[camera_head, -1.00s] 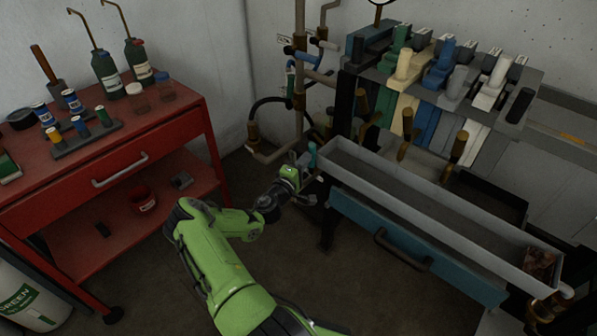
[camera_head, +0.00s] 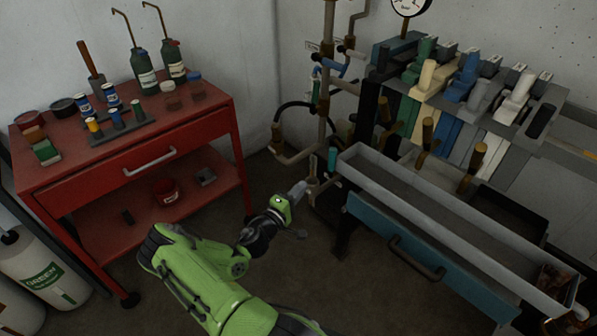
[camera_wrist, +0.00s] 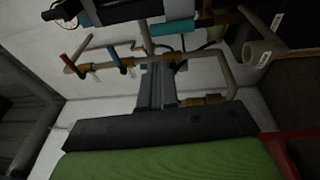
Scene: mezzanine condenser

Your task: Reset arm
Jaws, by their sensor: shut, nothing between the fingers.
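My green arm reaches forward from the bottom of the head view. My gripper (camera_head: 302,188) is shut and empty, over the dark floor to the left of the grey trough's near-left corner. It appears apart from the trough and the pipes. In the wrist view the closed fingers (camera_wrist: 156,82) extend away from the dark gripper body, with nothing held between them. Pipes with red and blue handles show beyond them.
A red tool cart (camera_head: 190,136) with bottles and small cans stands left. A grey trough (camera_head: 430,222) above a blue drawer (camera_head: 408,246) stands right, with coloured levers behind. Vertical pipes (camera_head: 327,85) rise by the wall. A white cylinder (camera_head: 45,268) stands lower left. Floor between is clear.

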